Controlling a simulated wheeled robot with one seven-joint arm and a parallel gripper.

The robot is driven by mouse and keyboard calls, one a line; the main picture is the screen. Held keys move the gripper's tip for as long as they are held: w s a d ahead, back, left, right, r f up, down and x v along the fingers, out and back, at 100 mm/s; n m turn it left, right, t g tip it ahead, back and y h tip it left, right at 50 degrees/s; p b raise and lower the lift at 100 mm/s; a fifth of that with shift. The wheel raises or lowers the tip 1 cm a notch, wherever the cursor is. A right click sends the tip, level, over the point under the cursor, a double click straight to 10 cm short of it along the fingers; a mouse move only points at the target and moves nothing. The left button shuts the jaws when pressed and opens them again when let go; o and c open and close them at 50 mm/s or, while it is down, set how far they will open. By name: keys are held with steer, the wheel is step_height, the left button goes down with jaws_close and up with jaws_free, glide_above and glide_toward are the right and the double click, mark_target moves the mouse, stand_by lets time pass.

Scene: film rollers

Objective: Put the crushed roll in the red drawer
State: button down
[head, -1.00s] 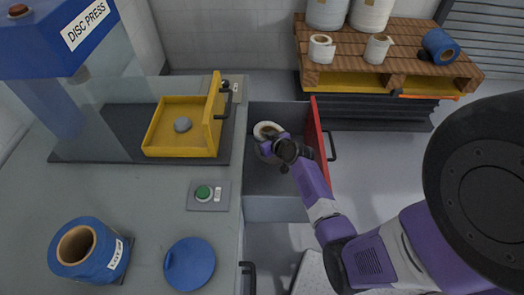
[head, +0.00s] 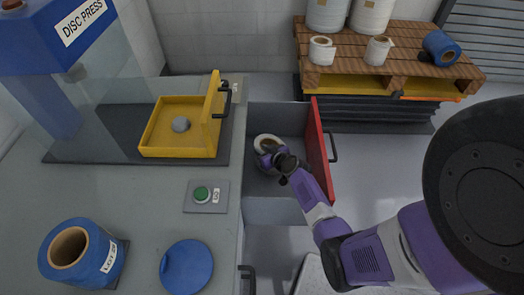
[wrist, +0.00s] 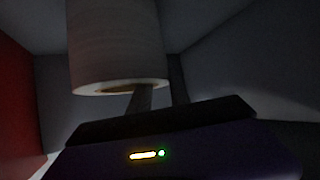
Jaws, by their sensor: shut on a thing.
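A white roll (head: 262,138) is inside the open drawer with the red front (head: 319,150), below the drawer's rim. It also shows in the wrist view (wrist: 115,45). My gripper (head: 267,150) reaches into the drawer from the right and is shut on the roll's wall. In the wrist view one finger of my gripper (wrist: 160,95) goes up into the roll's core and the other is outside it. I cannot see any crushing on the roll, or whether it touches the drawer floor.
A yellow tray (head: 160,150) with a grey lump, a green button (head: 201,193), a blue roll (head: 85,255) and a blue disc (head: 187,266) are on the bench. A wooden pallet (head: 345,70) at the back holds several rolls. The drawer's red front stands close to my arm.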

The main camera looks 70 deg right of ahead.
steer(key=c, duration=1.2)
jaws_free()
steer(key=shift+p+v, duration=0.3)
steer(key=shift+v, duration=3.5)
